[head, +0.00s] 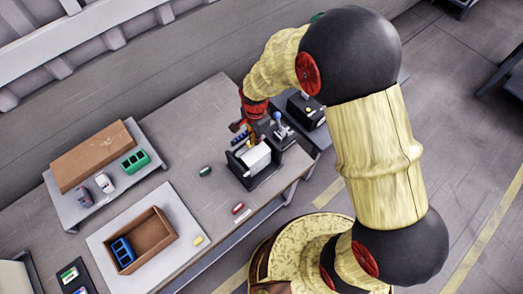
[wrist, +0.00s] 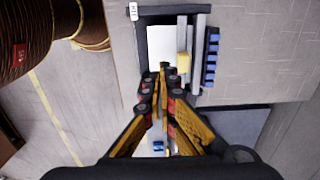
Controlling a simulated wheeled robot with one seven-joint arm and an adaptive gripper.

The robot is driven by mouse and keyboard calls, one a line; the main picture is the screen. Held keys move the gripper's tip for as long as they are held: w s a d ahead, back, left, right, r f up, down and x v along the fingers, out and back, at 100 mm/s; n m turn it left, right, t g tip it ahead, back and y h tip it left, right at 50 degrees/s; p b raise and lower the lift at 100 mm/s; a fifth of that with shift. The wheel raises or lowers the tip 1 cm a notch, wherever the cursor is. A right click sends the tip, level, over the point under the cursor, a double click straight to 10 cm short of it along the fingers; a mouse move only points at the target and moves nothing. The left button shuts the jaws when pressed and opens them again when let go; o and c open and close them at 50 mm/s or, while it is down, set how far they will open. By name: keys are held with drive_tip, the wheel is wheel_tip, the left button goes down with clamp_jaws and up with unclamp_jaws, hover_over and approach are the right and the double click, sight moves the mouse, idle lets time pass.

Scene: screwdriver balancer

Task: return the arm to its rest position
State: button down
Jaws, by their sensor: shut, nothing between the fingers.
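My gripper (wrist: 162,72) is shut and empty in the wrist view, its fingertips together over the near edge of a dark fixture (wrist: 147,12) with a white block (wrist: 162,45) in it. A yellow piece (wrist: 183,64) sits beside the white block. In the head view my gripper (head: 247,127) is small, above the same fixture (head: 268,178) and its white block (head: 256,158). My arm reaches from the lower right over to the table. The fingers partly hide the fixture, and I cannot tell whether they touch it.
A grey table (head: 190,105) carries the fixture, a green piece (head: 206,171) and a red piece (head: 238,208). A brown box (head: 160,232) with a blue rack (head: 122,252) stands on a pale mat (head: 190,222). A tray (head: 72,212) is at left. A dark device (head: 305,110) stands behind.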

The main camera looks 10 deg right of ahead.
idle(0.3)
drive_tip(key=s+d+r+n+t+b, duration=0.5)
drive_tip(key=s+d+r+n+b, duration=0.6)
drive_tip(key=s+d+r+b, duration=0.3)
drive_tip(key=s+d+r, duration=0.1)
drive_tip(key=s+r, duration=0.2)
drive_tip(key=r, duration=0.1)
drive_tip(key=shift+s+d+t+b, duration=0.3)
drive_tip(key=shift+s+d, duration=0.05)
drive_tip(key=shift+s, duration=0.05)
